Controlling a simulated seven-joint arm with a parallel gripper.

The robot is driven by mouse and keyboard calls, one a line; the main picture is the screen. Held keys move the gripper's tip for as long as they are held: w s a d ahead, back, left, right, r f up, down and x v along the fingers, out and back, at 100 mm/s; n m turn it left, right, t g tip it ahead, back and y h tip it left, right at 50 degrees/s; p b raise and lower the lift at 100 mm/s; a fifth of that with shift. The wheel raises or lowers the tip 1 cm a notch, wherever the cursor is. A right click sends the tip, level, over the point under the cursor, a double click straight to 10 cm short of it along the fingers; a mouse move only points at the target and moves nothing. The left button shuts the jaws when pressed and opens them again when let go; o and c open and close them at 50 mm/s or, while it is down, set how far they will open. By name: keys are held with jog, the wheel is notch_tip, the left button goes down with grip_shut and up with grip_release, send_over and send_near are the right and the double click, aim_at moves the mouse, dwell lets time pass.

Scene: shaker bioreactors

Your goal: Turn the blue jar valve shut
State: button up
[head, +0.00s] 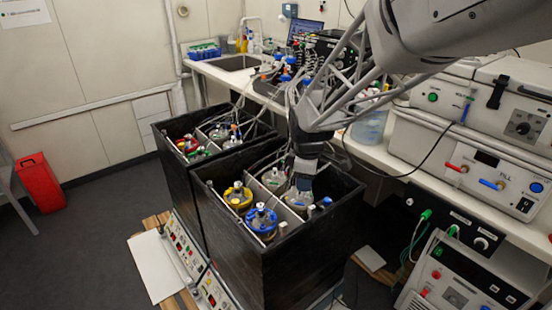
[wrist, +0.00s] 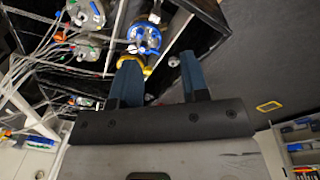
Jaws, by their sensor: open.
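The blue-ringed jar (head: 261,222) stands in the front compartment of the near black box, with a small blue-and-white fitting on its lid. It also shows in the wrist view (wrist: 143,36), ahead of the fingertips. Which small fitting is its valve, and how far it is turned, I cannot tell. My gripper (head: 303,184) points down into the box, right of the blue jar and apart from it. In the wrist view its two dark blue fingers (wrist: 158,62) are spread with nothing held between them. A yellow-ringed jar (head: 237,196) is partly hidden by the left finger in the wrist view.
The near black box (head: 290,268) has walls and dividers around the jars. A clear-lidded jar (head: 298,197) is beside my gripper. Several tubes run over the rear compartments. A second black box (head: 178,190) stands to the left. The equipment bench (head: 390,158) is at right.

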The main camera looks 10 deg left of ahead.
jog(key=w+a+f+n, duration=0.6)
jog(key=w+a+f, duration=0.1)
jog(key=a+f, duration=0.3)
jog(key=n+g, duration=0.1)
jog(key=n, duration=0.3)
send_over(251, 217)
notch_tip(251, 217, down, 10)
jog(key=shift+r, duration=0.2)
jog(key=shift+f, duration=3.9)
jog(key=shift+c, duration=0.3)
grip_shut()
